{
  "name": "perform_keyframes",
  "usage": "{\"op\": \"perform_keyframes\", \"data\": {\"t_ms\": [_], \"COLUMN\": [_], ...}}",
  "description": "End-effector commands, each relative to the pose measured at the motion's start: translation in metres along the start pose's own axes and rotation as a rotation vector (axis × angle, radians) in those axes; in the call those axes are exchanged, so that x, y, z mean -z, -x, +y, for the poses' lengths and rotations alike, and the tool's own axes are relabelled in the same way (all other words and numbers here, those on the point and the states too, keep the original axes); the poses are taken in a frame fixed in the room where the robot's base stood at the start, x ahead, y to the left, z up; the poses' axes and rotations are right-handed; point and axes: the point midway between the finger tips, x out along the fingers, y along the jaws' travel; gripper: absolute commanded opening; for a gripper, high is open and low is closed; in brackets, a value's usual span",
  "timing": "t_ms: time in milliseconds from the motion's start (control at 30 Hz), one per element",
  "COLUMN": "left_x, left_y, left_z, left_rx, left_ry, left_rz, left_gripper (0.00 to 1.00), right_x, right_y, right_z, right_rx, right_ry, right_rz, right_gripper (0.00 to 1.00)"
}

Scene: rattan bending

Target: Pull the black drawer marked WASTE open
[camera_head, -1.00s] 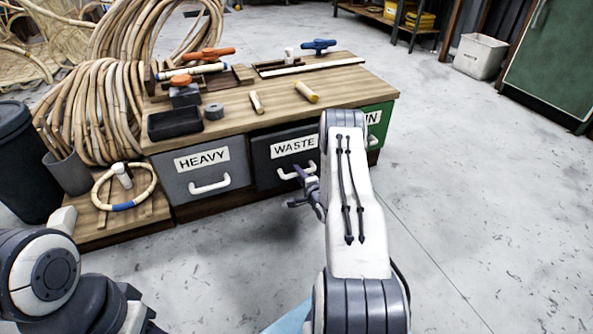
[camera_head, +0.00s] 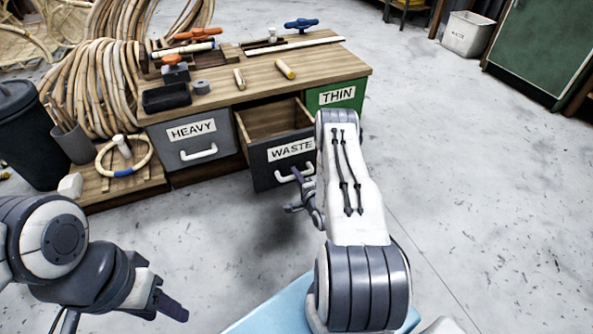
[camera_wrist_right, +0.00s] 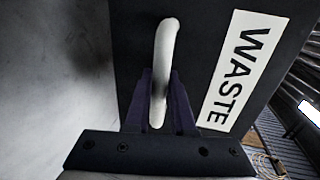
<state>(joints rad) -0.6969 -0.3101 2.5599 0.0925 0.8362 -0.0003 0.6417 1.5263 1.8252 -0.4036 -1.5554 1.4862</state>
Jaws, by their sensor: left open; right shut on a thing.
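The black WASTE drawer (camera_head: 266,160) stands pulled out of the bench, its inside showing from above. Its white handle (camera_head: 291,174) is on the front, below the label. My right gripper (camera_head: 301,182) is at that handle, partly hidden by my right arm. In the right wrist view its two fingers are shut around the white handle (camera_wrist_right: 165,60), with the WASTE label (camera_wrist_right: 240,70) beside them. My left gripper (camera_head: 172,300) is open and empty at the lower left, away from the bench.
The grey HEAVY drawer (camera_head: 196,150) and green THIN drawer (camera_head: 337,97) are on either side, both closed. Tools and rattan pieces lie on the bench top (camera_head: 310,64). A black bin (camera_head: 25,130) stands at the left.

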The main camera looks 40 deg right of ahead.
Motion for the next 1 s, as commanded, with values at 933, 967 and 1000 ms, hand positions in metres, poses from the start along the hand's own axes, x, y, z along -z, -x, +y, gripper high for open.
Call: {"op": "perform_keyframes", "data": {"t_ms": [933, 967, 1000], "left_x": [0.001, 0.001, 0.001], "left_y": [0.01, 0.013, 0.018], "left_z": [0.001, 0.001, 0.001], "left_rx": [0.0, 0.0, 0.0], "left_ry": [0.0, 0.0, 0.0], "left_rz": [0.0, 0.0, 0.0], "left_gripper": [0.5, 0.5, 0.5], "right_x": [0.003, 0.003, 0.003], "right_y": [0.014, 0.019, 0.026], "right_z": [-0.002, -0.002, -0.003], "right_rx": [-0.003, -0.004, -0.003], "right_ry": [-0.001, -0.001, -0.003], "right_rz": [0.009, 0.01, 0.011], "right_gripper": [0.51, 0.51, 0.51]}}
